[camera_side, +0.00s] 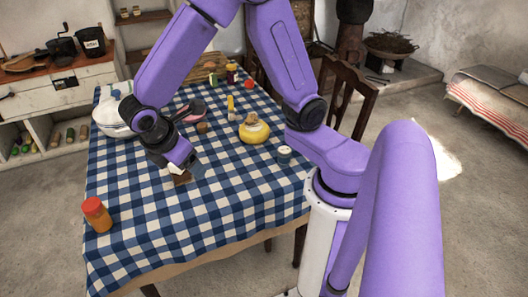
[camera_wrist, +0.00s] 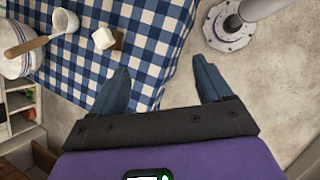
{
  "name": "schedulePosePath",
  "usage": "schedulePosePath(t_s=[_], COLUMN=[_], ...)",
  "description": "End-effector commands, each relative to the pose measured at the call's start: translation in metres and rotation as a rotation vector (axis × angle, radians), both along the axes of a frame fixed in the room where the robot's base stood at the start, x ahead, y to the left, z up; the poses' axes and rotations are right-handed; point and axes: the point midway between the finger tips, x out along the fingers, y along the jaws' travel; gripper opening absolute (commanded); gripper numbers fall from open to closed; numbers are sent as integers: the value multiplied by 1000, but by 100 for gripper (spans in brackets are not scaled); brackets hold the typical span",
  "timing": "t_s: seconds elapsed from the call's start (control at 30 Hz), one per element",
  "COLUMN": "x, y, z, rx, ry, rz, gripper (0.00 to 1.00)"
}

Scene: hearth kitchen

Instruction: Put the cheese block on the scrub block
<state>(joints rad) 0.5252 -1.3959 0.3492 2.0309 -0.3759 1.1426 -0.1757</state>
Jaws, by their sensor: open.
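A white cube (camera_wrist: 103,38), which I take for the cheese block, shows in the wrist view at the upper left. A brown block (camera_wrist: 119,40), likely the scrub block, shows at its right edge. The cube overlaps the brown block in the picture; I cannot tell whether it rests on it or stands beside it. In the side view the brown block (camera_side: 182,179) lies just below my gripper (camera_side: 190,168), which partly hides the pale cube (camera_side: 172,168). In the wrist view my gripper (camera_wrist: 161,66) is open, with nothing between its fingers.
The blue-checked table (camera_side: 225,205) has free cloth at the front. An orange jar (camera_side: 96,214) stands at the front left. A yellow pot (camera_side: 254,131) and a small lidded jar (camera_side: 284,154) stand to the right. White dishes (camera_side: 112,115) and a pan (camera_side: 194,107) lie behind.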

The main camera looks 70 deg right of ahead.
Motion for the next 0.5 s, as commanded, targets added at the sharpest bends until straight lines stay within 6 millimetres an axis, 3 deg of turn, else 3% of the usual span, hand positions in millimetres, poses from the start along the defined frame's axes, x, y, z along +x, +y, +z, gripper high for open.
schedulePosePath(t_s=[0.1, 0.3, 0.5], x=[-44, -113, -159], y=[-7, -22, -35], z=[18, 33, 38], rx=[132, 336, 474], ry=[-20, -26, -12], rz=[-35, -99, -149], gripper=[78, 78, 78])
